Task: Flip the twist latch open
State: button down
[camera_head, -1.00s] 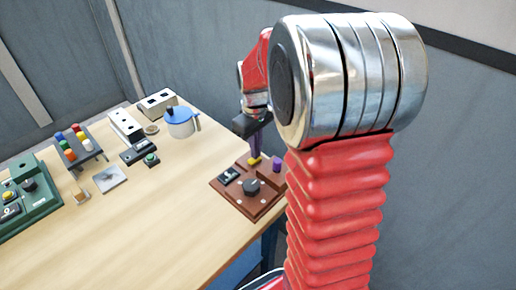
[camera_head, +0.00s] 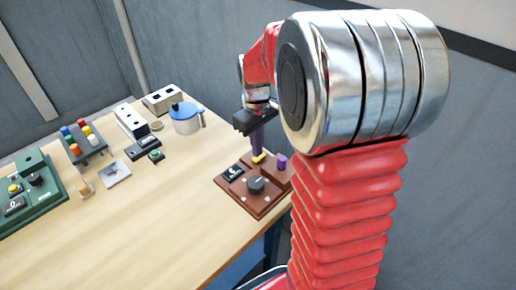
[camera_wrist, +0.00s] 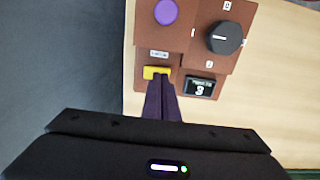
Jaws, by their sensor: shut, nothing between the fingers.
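The twist latch appears to be the yellow piece (camera_wrist: 156,72) on the brown panel (camera_wrist: 185,60), below a small white label in the wrist view. It also shows as a small yellow spot in the head view (camera_head: 259,158). My gripper (camera_wrist: 161,78) is shut and empty, its purple fingertips at the near edge of the yellow piece and overlapping it in the picture. Whether they touch it I cannot tell. In the head view my gripper (camera_head: 257,154) points down onto the panel. The fingers hide part of the yellow piece.
The panel also carries a black knob (camera_wrist: 225,37), a purple button (camera_wrist: 166,11) and a small display (camera_wrist: 199,87) close to the fingers. A blue-lidded pot (camera_head: 186,118), grey-white blocks (camera_head: 130,121) and a green box (camera_head: 35,190) stand farther left. The front tabletop is clear.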

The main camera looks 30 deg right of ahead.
aim_at(256, 159)
notch_tip(256, 159, up, 13)
jog(key=shift+f, duration=0.15)
dwell(0.5)
jog(key=s+a+f+m+t, duration=0.1)
jog(key=s+a+m+t, duration=0.2)
jog(key=s+a, duration=1.1)
jog(key=shift+s+f+t, duration=0.15)
jog(key=shift+s+t, duration=1.15)
jog(key=shift+s, duration=0.4)
jog(key=shift+s, duration=0.15)
